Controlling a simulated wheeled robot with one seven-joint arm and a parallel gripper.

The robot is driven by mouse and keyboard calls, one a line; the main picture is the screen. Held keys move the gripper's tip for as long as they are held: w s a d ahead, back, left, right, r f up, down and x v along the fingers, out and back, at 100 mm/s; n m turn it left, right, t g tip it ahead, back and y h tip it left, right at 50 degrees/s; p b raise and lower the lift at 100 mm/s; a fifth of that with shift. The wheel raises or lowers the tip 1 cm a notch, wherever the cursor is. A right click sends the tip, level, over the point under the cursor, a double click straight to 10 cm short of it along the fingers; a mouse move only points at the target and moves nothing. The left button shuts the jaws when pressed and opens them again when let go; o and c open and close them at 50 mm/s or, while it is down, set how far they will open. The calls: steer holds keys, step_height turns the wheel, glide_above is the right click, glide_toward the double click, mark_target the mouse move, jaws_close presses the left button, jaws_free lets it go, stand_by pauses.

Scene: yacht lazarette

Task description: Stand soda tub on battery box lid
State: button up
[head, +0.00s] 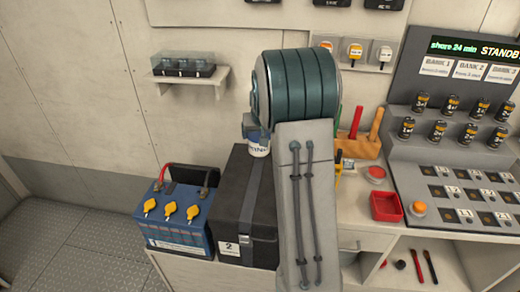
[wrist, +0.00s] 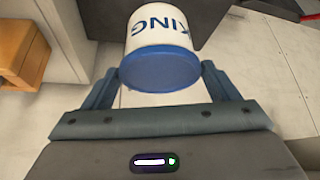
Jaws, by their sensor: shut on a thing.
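The soda tub is white with dark blue lettering and a blue end; it shows in the head view (head: 259,149) and the wrist view (wrist: 162,35). My gripper (wrist: 160,76) is shut on the tub, one finger on each side, with the blue end towards my palm. In the head view the tub is above the back part of the black battery box lid (head: 250,172). I cannot tell whether the tub touches the lid. My arm hides the lid's right side and part of the tub.
A blue battery (head: 180,222) with yellow caps and cables stands left of the box. Right of my arm are an orange tool holder (head: 358,146), a red tray (head: 386,206) and a sloped console (head: 445,165). A small shelf (head: 188,78) is on the wall.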

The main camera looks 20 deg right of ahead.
steer(key=shift+f, duration=2.45)
steer(key=shift+f, duration=0.1)
steer(key=o, duration=1.2)
steer(key=shift+f, duration=0.1)
steer(key=shift+c, duration=0.2)
steer(key=shift+s+r, duration=0.1)
steer(key=shift+r, duration=0.2)
steer(key=v, duration=1.1)
steer(key=s+a+n+g+y, duration=0.1)
steer(key=s+a, duration=0.7)
steer(key=s, duration=0.6)
steer(key=s+a+n+g, duration=0.2)
steer(key=s+a, duration=0.6)
steer(key=s, duration=0.6)
steer(key=shift+a+r+y, duration=0.25)
steer(key=shift+r+y, duration=0.15)
steer(key=shift+r, duration=0.05)
